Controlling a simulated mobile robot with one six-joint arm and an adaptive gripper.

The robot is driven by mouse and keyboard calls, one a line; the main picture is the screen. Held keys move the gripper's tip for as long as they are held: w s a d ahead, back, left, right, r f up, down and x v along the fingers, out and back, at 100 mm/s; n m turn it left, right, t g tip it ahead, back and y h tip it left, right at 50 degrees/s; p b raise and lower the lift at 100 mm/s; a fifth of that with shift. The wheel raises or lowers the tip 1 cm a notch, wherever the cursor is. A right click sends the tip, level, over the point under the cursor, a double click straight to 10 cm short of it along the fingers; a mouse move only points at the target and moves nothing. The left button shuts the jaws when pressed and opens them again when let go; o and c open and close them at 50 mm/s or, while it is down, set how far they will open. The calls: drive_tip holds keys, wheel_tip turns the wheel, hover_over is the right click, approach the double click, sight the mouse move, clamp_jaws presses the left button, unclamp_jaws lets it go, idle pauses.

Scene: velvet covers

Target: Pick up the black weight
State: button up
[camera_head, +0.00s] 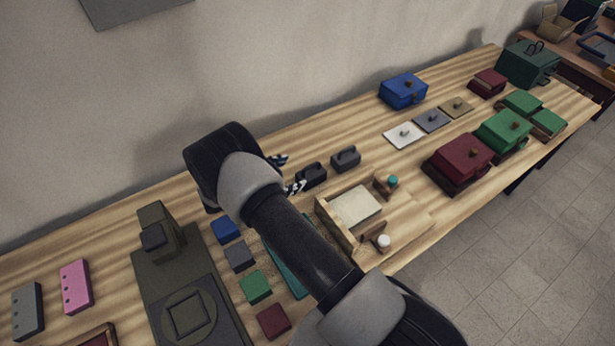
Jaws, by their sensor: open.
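The black weight (313,175), a small block with a looped handle, stands on the wooden table in the middle of the view. A similar dark grey weight (346,159) stands just right of it. My gripper (287,174) shows only as two black-and-white patterned finger parts, spread apart, just left of the black weight. The rest of the gripper is hidden behind my arm. The nearer finger part overlaps the black weight's left edge in the picture; I cannot tell whether they touch. The gripper holds nothing that I can see.
A wooden tray (341,234) lies right of my arm. Blue (225,230), grey, green and dark red squares and a dark olive device (150,258) lie left of it. Coloured boxes, including a dark red one (462,158), fill the table's right part. A wall runs behind.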

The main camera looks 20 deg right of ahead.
sight(320, 166)
drive_tip(key=b+x, duration=0.1)
drive_tip(key=x, duration=0.8)
drive_tip(key=shift+w+d+f, duration=0.1)
drive_tip(key=shift+d+f, duration=0.05)
drive_tip(key=shift+d, duration=0.15)
drive_tip(key=x, duration=0.5)
drive_tip(key=shift+f+b, duration=0.3)
drive_tip(key=shift+b, duration=0.05)
clamp_jaws()
drive_tip(key=shift+r, duration=0.2)
